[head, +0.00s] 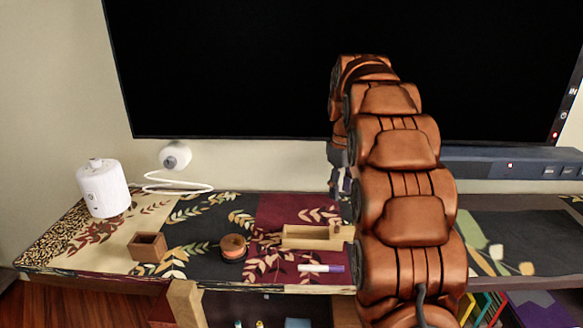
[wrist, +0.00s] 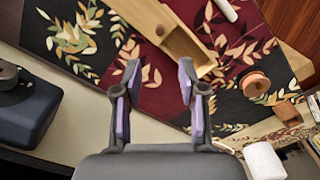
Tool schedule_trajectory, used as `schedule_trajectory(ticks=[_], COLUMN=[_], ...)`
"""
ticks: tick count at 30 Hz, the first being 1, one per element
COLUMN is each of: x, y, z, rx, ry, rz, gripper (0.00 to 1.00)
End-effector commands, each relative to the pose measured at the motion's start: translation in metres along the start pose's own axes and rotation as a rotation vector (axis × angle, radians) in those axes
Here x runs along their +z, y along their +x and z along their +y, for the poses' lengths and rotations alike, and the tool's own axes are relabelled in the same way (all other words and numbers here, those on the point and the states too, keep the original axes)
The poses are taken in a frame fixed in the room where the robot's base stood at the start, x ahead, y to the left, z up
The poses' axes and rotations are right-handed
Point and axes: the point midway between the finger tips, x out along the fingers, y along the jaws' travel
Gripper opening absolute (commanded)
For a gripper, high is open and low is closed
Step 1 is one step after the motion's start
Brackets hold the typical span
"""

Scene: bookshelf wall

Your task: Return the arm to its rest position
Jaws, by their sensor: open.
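My arm (head: 405,205), in copper-brown segments, reaches up and forward over the shelf top in the head view. It is raised in front of the black screen. My gripper (wrist: 155,80) is open in the wrist view, with two purple-lined fingers apart and nothing between them. In the head view the gripper is mostly hidden behind my arm. A light wooden box (wrist: 150,15) with an open-topped tray part lies on the patterned cloth beyond the fingertips. The same wooden box (head: 305,237) shows just left of my arm in the head view.
The black screen (head: 230,70) and soundbar (head: 500,163) stand behind.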

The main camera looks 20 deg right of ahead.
Motion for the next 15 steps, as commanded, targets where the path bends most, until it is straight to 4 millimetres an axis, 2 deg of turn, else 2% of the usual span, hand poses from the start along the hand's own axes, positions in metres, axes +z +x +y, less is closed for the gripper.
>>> schedule_trajectory(ticks=[5, 8, 11, 15], x=[0.0, 0.003, 0.01, 0.026], y=[0.0, 0.0, 0.001, 0.004], z=[-0.002, -0.013, -0.033, -0.073], rx=[-0.001, -0.005, -0.012, -0.024], ry=[0.001, 0.006, 0.021, 0.052], rz=[-0.001, -0.006, -0.017, -0.037], gripper=[0.41, 0.41, 0.41, 0.41])
